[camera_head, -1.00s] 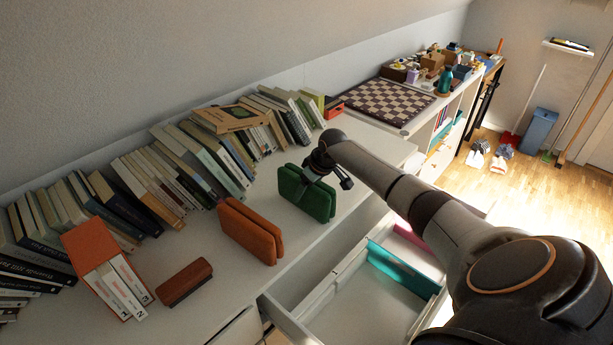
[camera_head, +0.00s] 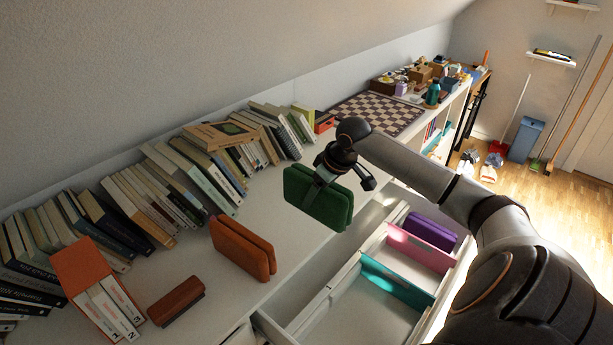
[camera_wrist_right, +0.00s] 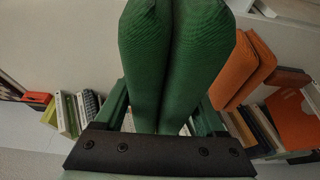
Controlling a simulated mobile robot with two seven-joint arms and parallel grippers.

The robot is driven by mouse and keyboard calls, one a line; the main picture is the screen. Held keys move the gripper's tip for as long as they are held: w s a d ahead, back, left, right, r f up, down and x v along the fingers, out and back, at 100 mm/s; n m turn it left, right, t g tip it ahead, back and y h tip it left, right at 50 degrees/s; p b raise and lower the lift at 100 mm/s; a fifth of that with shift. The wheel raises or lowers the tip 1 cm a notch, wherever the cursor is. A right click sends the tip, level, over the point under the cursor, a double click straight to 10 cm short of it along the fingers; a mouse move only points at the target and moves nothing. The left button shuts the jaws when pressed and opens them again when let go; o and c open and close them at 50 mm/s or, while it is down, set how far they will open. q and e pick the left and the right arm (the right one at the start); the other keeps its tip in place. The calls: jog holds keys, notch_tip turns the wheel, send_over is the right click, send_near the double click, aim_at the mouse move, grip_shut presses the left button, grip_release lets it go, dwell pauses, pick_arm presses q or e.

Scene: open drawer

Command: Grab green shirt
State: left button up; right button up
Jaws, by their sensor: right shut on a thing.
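The green shirt (camera_head: 318,203) is a folded bundle in the head view, hanging from my right gripper (camera_head: 327,176) over the front edge of the dresser top. My right gripper is shut on its upper edge. In the right wrist view the green shirt (camera_wrist_right: 178,60) fills the middle, with the dark gripper body below it. My left gripper is not in view.
A folded orange shirt (camera_head: 242,247) stands on the white top left of the green one. The open drawer below has a teal divider (camera_head: 398,282), a pink divider (camera_head: 420,249) and a folded purple item (camera_head: 431,231). Books (camera_head: 190,180) line the wall; a chessboard (camera_head: 378,113) lies beyond.

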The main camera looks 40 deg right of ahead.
aim_at(335, 193)
jog(key=shift+s+a+r, duration=0.15)
jog(key=shift+s+r, duration=0.25)
jog(key=shift+s, duration=0.45)
jog(key=shift+s+a+r, duration=0.2)
jog(key=shift+s+r, duration=0.2)
jog(key=shift+s, duration=0.5)
jog(key=shift+s+a+r, duration=0.15)
jog(key=shift+s+r, duration=0.25)
jog(key=shift+s, duration=0.45)
